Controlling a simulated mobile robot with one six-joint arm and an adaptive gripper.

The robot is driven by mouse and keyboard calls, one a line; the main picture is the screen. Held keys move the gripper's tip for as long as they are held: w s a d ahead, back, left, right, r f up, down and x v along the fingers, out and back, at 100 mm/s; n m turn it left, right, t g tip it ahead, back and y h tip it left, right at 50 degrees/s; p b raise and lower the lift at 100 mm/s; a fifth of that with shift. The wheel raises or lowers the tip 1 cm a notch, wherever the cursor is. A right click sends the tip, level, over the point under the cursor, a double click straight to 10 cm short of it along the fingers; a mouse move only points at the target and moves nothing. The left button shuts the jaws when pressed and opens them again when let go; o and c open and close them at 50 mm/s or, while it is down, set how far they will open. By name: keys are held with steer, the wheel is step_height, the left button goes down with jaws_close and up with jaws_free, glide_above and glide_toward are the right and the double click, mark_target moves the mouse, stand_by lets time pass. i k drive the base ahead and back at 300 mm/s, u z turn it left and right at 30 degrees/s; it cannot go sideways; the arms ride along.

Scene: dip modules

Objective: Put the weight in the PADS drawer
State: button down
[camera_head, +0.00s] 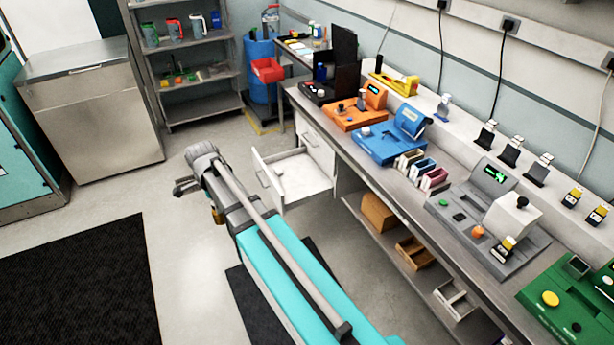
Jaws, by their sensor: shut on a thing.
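My gripper (185,187) is at the end of my teal arm, left of the open drawer and above the bare floor. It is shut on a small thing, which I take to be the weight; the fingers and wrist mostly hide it. A white drawer (305,178) under the bench's far end is pulled out, and its inside looks empty. Its front (262,180) faces left, towards my gripper, with a gap between. No PADS label is readable from here. Another drawer front (312,140) sits above it in the white cabinet and looks shut.
The long bench (400,195) on the right carries an orange device (345,117), a blue device (385,147), a grey device (470,218) and a green one (565,300). Open bins stand on its lower shelf. A steel cabinet (95,120) and shelving (200,95) stand behind.

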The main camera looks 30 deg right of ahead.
mark_target(290, 191)
steer(key=z, duration=0.15)
steer(key=i, duration=0.45)
steer(key=z, duration=0.6)
steer(key=i, duration=0.85)
